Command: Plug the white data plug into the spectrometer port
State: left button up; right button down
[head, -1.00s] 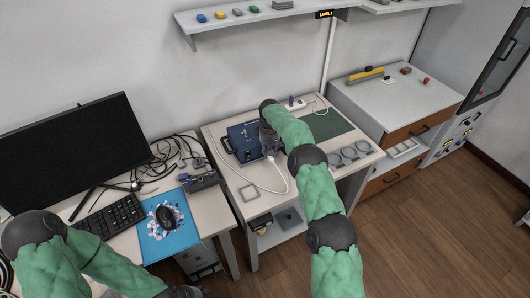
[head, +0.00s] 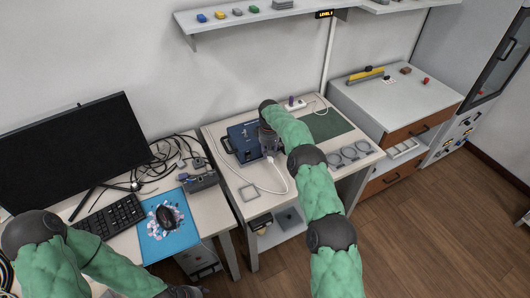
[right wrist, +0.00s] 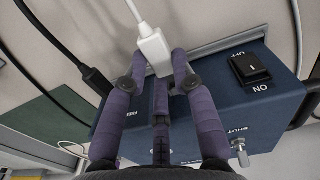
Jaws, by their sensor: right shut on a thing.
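The spectrometer is a blue box (head: 243,141) on the middle table in the head view. Its blue top also shows in the right wrist view (right wrist: 235,108), with a black rocker switch (right wrist: 250,67). My right gripper (head: 268,157) is over the box's right side, seen from behind. In the right wrist view its purple fingers (right wrist: 155,70) are shut on the white data plug (right wrist: 154,52), whose white cable runs up and away. The plug is at the box's edge; whether it touches, and the port itself, are hidden.
A black cable's plug (right wrist: 97,78) is beside the box, close to the left finger. The white cable (head: 287,184) loops over the table front. A green mat (head: 327,124), a power strip (head: 294,104) and grey rings (head: 348,155) lie to the right. A square frame (head: 249,192) lies in front.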

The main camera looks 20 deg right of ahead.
jog(key=shift+w, duration=0.1)
jog(key=shift+w, duration=0.3)
jog(key=shift+s, duration=0.1)
jog(key=shift+s, duration=0.15)
jog(key=shift+s+r, duration=0.1)
jog(key=shift+s, duration=0.3)
dwell(1.4)
